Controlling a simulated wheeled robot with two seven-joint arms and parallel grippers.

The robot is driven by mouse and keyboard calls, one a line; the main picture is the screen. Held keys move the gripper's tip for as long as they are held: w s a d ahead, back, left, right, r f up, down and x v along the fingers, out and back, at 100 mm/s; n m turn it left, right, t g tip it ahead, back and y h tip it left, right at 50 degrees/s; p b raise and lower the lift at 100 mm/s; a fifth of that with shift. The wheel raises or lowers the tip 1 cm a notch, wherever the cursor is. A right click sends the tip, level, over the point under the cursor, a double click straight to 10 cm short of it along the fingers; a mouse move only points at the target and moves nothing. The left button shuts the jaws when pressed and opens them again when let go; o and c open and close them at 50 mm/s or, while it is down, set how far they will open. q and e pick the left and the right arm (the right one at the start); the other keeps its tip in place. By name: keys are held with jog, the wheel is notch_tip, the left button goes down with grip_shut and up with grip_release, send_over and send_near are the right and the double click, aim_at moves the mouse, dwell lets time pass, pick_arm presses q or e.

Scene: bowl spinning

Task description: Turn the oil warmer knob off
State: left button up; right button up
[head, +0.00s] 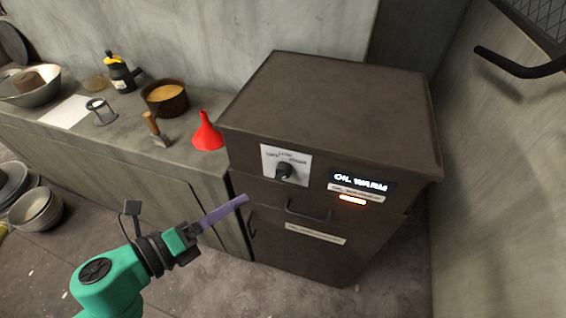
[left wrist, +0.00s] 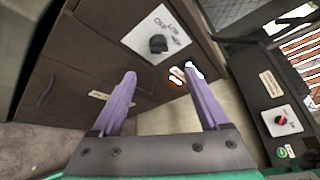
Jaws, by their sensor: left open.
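The oil warmer (head: 330,120) is a dark brown box cabinet with a lit "OIL WARM" sign and an orange light on its front. Its black knob (head: 284,171) sits on a white dial plate, and it also shows in the left wrist view (left wrist: 158,44). My left gripper (head: 243,201), with purple fingers, is in front of the cabinet, below and left of the knob in the head view. In the left wrist view the fingers (left wrist: 166,82) are apart with nothing between them, and the knob lies beyond them. My right gripper is not in view.
Bowls (head: 35,208) stand lower left. A handle (head: 308,212) sticks out below the knob.

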aim_at(279, 176)
pick_arm(q)
jog(key=x, duration=1.2)
jog(key=shift+w+d+r, duration=0.1)
jog(key=shift+w, duration=0.35)
jog(key=shift+w+d+f, duration=0.25)
jog(key=shift+d, duration=0.1)
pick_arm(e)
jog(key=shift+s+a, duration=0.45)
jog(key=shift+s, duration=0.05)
pick_arm(q)
jog(key=shift+c, duration=0.3)
